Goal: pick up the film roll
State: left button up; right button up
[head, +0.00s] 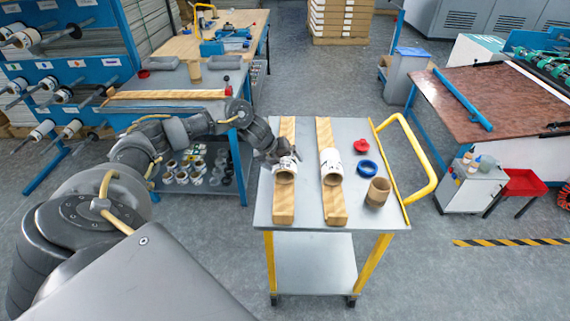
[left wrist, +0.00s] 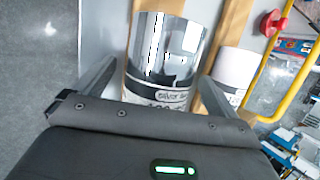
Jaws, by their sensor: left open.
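A film roll (head: 285,170) lies on the left wooden rail (head: 284,205) of the cart. In the left wrist view this roll (left wrist: 165,55) is shiny silver with a black-and-white label. My left gripper (head: 283,157) is at its far end in the head view. In the left wrist view the open fingers (left wrist: 155,80) stand one on each side of the roll. A second, white roll (head: 331,167) lies on the right rail (head: 335,205); it also shows in the left wrist view (left wrist: 234,72). I cannot see my right gripper.
On the cart top (head: 310,205) stand a brown cardboard core (head: 378,191), a blue ring (head: 368,168) and a red piece (head: 361,146). A yellow handle (head: 425,165) bounds the cart's right side. A blue rack of rolls (head: 70,60) stands at the left.

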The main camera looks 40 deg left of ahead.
pick_arm(q)
jog(key=c, duration=1.3)
pick_arm(e)
jog(key=shift+d, duration=0.2)
